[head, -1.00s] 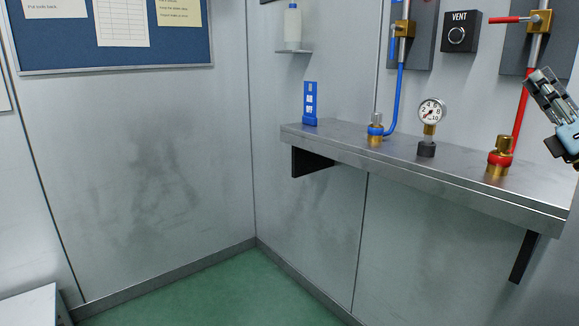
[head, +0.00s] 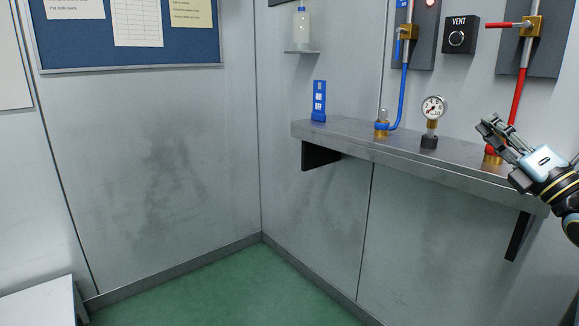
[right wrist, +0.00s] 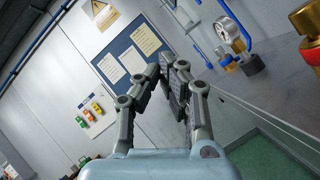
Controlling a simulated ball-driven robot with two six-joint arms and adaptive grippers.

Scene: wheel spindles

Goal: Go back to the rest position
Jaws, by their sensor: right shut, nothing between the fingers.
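My right gripper (head: 487,127) shows at the right of the head view, in front of the shelf's right part. Its fingers are together and nothing is between them. In the right wrist view its fingers (right wrist: 172,68) meet at the tips, with no object held. It overlaps the red-ringed brass fitting (head: 491,157) in the picture and partly hides it; I see no contact. My left gripper is in neither view.
The metal shelf (head: 330,130) carries a blue upright holder (head: 319,101), a blue-ringed brass fitting (head: 382,128) and a pressure gauge (head: 433,108). Red pipe (head: 518,95) and blue pipe (head: 404,90) run up the wall. The green floor (head: 240,290) is clear where visible.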

